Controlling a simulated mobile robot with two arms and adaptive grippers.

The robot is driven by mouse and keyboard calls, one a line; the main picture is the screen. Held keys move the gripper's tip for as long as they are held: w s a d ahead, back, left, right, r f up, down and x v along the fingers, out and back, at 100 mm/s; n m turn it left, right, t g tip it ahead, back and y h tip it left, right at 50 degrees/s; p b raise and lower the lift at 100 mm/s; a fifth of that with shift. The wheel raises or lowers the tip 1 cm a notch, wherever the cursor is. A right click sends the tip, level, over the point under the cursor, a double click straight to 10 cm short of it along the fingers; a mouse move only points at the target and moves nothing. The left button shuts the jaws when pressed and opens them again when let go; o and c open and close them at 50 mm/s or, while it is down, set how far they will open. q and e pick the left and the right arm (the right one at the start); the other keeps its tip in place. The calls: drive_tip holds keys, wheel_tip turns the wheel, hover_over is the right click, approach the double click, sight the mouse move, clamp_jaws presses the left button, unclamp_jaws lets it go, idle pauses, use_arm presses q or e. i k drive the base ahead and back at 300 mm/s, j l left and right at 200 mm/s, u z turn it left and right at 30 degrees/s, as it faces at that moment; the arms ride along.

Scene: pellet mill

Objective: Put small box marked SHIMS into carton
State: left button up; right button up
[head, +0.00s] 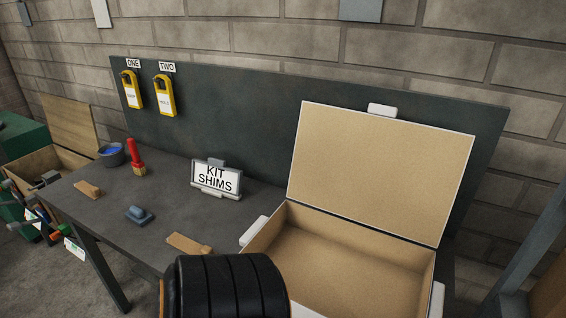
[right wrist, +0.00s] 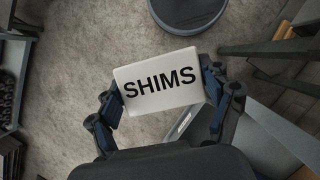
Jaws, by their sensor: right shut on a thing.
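The small white box marked SHIMS (right wrist: 158,66) is in the right wrist view. My right gripper (right wrist: 163,102) is shut on it, with a finger at each short side and the lettering facing the camera. Beneath the box I see the concrete floor. The open carton (head: 345,262) stands at the right of the dark workbench in the head view, its lid raised at the back. The visible part of its inside is empty; its near part is cut off. The box and both grippers are out of the head view.
A KIT SHIMS sign (head: 216,179) stands left of the carton on the workbench (head: 110,215). Yellow padlocks (head: 165,95) hang on the back panel.

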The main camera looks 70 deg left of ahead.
sight(321, 281)
drive_tip(key=k+j+u, duration=0.2)
drive_tip(key=u, duration=0.2)
drive_tip(key=k+j+u, duration=0.2)
drive_tip(key=u, duration=0.25)
drive_tip(key=k+j+u, duration=0.1)
drive_tip(key=j+u, duration=0.3)
drive_tip(key=i+u, duration=0.2)
drive_tip(key=i, duration=0.3)
